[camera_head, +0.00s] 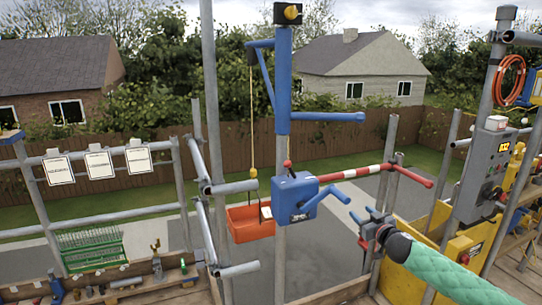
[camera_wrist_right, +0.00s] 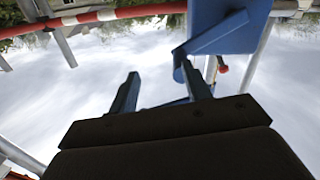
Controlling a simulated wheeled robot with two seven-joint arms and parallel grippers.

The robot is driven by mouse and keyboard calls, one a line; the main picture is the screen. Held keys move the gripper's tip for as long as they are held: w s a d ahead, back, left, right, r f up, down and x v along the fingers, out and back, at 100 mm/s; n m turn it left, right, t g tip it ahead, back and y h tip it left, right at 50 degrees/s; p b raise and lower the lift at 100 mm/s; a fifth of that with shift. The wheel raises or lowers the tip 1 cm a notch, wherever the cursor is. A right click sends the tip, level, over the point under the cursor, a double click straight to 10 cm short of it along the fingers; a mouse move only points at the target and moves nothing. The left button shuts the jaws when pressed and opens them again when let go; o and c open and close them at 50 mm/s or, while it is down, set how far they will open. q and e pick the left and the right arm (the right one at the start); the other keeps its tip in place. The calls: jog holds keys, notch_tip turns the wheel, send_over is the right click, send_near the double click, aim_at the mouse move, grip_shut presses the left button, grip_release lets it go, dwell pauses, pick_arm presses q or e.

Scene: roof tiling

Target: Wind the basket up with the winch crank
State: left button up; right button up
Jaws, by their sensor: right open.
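The blue winch box (camera_head: 290,200) is mounted on a grey post. Its blue crank (camera_head: 324,197) sticks out at the right side of the box. The red-orange basket (camera_head: 250,224) hangs left of the box on a rope from the blue hoist arm (camera_head: 262,43). My right gripper (camera_head: 364,218) is open and empty, to the right of the crank and apart from it in the head view. In the right wrist view its two fingers (camera_wrist_right: 160,84) are spread, with the blue winch box (camera_wrist_right: 220,22) and part of a blue bar beyond the right finger.
A red-and-white barrier bar (camera_head: 350,173) runs behind the winch. Grey rails (camera_head: 235,187) stand close to the basket. A grey control box (camera_head: 487,165) is on the right, above yellow panels (camera_head: 405,272). A green wire rack (camera_head: 92,249) is at the left.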

jog(key=w+d+n+h, duration=0.2)
jog(key=d+n+h, duration=0.1)
jog(key=d+h, duration=0.3)
jog(key=s+a+f+m+g, duration=0.1)
jog(key=s+a+f+g, duration=0.3)
jog(key=f, duration=0.8)
jog(key=s+a+f+m+g, duration=0.15)
jog(key=s+f, duration=0.45)
jog(key=f, duration=0.6)
jog(key=s+a+f+g, duration=0.25)
jog(key=s+f, duration=0.25)
jog(key=f, duration=0.7)
jog(key=s+a+f+m+g+y, duration=0.15)
jog(key=s+a+f, duration=0.25)
jog(key=s+f, duration=0.65)
jog(key=s+a+f+m+g, duration=0.1)
jog(key=s+a+f+g, duration=0.2)
jog(key=s+f, duration=0.75)
jog(key=s+a+f+g, duration=0.1)
jog(key=s+a+f, duration=0.1)
jog(key=s, duration=0.6)
jog(key=s+a+f+g, duration=0.1)
jog(key=s+a+f, duration=0.1)
jog(key=s, duration=0.7)
jog(key=s+a+f+g, duration=0.1)
jog(key=s+f, duration=0.3)
jog(key=s, duration=0.5)
jog(key=shift+a+m, duration=0.3)
jog(key=shift+a, duration=0.5)
